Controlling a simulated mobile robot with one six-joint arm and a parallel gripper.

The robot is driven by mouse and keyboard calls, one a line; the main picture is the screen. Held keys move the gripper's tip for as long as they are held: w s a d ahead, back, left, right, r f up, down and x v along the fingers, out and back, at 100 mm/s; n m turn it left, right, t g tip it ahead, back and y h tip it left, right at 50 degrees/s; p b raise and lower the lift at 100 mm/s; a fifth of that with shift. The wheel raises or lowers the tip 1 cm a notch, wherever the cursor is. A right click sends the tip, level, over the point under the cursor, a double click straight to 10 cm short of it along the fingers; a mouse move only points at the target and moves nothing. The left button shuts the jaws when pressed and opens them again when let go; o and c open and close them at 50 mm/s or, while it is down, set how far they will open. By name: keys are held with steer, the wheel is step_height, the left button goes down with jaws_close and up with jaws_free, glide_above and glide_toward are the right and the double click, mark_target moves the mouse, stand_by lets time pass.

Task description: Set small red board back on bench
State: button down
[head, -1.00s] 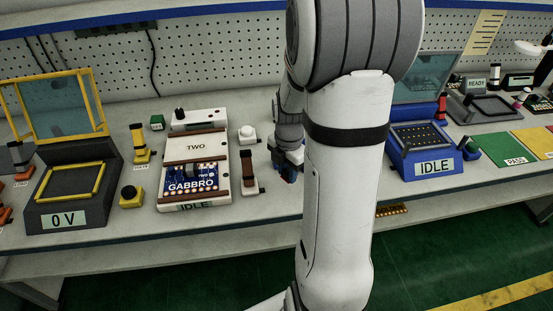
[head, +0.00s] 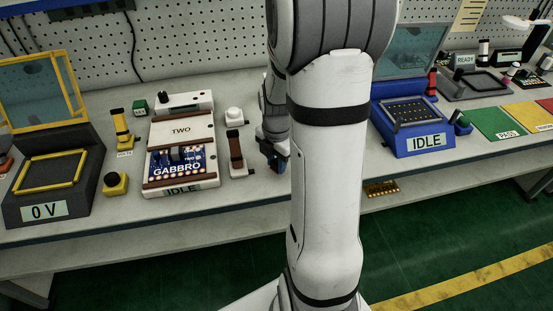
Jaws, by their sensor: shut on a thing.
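My gripper (head: 276,162) shows just left of my arm, over the front part of the bench (head: 245,190), right of a brown and white clamp. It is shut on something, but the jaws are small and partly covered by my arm. I cannot make out what they hold. No small red board can be picked out in the head view. A blue board marked GABBRO (head: 180,160) sits in the white fixture (head: 182,114) marked TWO and IDLE, left of my gripper.
A dark 0 V station (head: 45,190) with a yellow frame stands at left. A blue IDLE station (head: 410,143) stands right of my arm. A gold-dotted strip (head: 382,189) shows at the bench's front edge. Green (head: 498,124) and yellow mats lie farther right. My arm hides the bench's middle.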

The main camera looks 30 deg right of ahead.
mark_target(276, 162)
steer(key=shift+f, duration=0.55)
steer(key=shift+f+b, duration=0.5)
steer(key=shift+b, duration=0.1)
steer(key=c, duration=1)
jaws_free()
steer(key=shift+r+p, duration=0.4)
steer(key=shift+r, duration=3.5)
